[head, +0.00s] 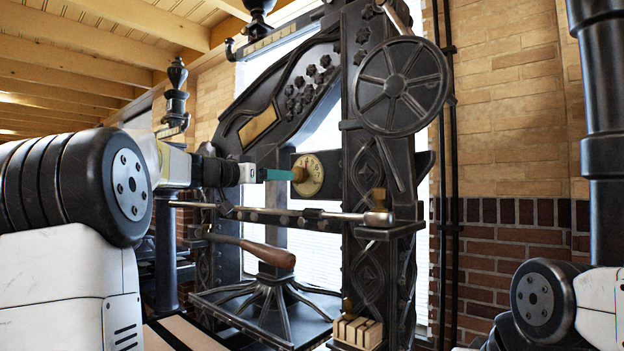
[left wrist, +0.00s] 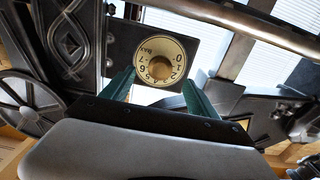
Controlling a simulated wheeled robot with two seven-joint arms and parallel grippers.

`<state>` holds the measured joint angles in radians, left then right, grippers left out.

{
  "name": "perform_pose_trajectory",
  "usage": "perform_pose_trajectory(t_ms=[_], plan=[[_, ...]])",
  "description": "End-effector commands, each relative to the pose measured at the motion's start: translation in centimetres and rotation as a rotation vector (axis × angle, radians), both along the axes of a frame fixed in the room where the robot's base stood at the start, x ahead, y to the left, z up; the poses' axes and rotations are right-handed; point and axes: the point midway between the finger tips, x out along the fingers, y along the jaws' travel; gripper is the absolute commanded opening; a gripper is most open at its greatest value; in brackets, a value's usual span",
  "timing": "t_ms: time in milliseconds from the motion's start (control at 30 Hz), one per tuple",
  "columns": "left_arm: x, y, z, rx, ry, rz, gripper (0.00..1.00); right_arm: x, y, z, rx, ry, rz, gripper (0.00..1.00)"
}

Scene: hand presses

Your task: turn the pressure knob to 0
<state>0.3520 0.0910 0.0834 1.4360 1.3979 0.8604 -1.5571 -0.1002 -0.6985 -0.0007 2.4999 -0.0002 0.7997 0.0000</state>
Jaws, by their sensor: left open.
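The pressure knob (head: 299,175) is a small brass knob on a round, cream dial (head: 314,177) fixed to a dark plate of the press. In the left wrist view the knob (left wrist: 160,68) sits at the middle of the dial (left wrist: 152,46), whose printed numbers and MAX show upside down. I cannot make out a pointer on the knob. My left gripper (head: 291,175) has green fingers and is open, right in front of the dial. In the left wrist view its fingertips (left wrist: 158,78) stand on either side of the knob; contact is not visible. My right gripper is out of view.
The black iron press (head: 367,130) has a spoked wheel (head: 402,86) above right of the dial. A metal bar (head: 290,214) runs close below my left gripper, with a wooden-handled lever (head: 262,252) under it. A brick wall (head: 510,100) stands behind.

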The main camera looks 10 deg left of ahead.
Motion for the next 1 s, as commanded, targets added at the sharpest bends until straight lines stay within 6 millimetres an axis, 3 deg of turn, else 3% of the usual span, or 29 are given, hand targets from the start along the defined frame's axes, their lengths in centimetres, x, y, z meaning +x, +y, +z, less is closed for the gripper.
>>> perform_pose_trajectory(t_ms=[500,867,1000], plan=[[5.9,-3.7,0.2,0.001,-0.010,0.000,0.69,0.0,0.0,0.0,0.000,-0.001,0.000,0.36],[6.5,-4.1,0.2,0.001,-0.010,0.002,0.69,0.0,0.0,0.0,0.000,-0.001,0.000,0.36],[6.5,-4.1,0.2,0.001,-0.010,0.002,0.45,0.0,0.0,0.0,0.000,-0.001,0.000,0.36]])
